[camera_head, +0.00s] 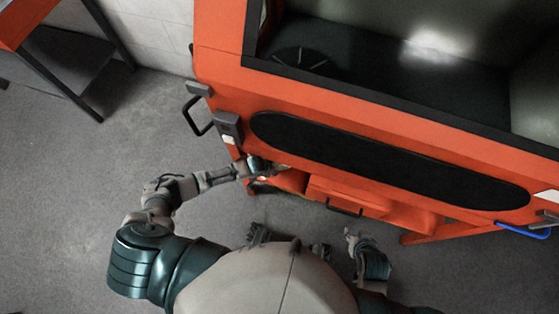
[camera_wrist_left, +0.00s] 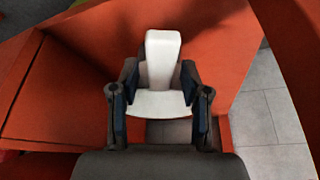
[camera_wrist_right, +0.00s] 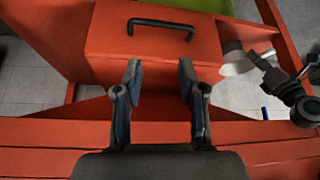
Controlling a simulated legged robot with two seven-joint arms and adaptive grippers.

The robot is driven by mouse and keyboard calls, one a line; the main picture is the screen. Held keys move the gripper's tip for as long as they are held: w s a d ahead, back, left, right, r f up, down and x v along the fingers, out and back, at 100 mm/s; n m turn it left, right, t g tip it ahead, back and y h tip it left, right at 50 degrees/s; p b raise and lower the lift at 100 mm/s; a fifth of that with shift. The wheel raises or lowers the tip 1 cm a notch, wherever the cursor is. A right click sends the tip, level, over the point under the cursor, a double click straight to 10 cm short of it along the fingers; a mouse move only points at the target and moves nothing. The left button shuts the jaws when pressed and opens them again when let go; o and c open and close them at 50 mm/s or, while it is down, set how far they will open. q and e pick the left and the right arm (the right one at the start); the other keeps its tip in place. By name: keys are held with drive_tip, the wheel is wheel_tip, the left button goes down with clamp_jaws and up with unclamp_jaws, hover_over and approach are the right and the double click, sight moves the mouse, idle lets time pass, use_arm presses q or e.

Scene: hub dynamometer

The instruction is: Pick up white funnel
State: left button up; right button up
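The white funnel (camera_wrist_left: 162,65) stands between the two fingers of my left gripper (camera_wrist_left: 159,85) in the left wrist view. Its narrow stem points up and its wide part is lower, near the palm. The fingers are spread on either side; firm contact does not show. In the right wrist view the funnel (camera_wrist_right: 237,64) shows at the upper right, beside my left gripper (camera_wrist_right: 267,60). In the head view my left gripper (camera_head: 265,168) is at the orange machine's lower left, and the funnel is not distinguishable.
The large orange machine (camera_head: 225,65) fills the upper right. An orange box with a black handle (camera_wrist_right: 160,25) lies ahead of my right gripper. A blue handle (camera_head: 522,230) is at the far right. An orange-topped table (camera_head: 22,22) stands at the upper left. The left floor is clear.

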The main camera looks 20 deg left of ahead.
use_arm(q)
clamp_jaws()
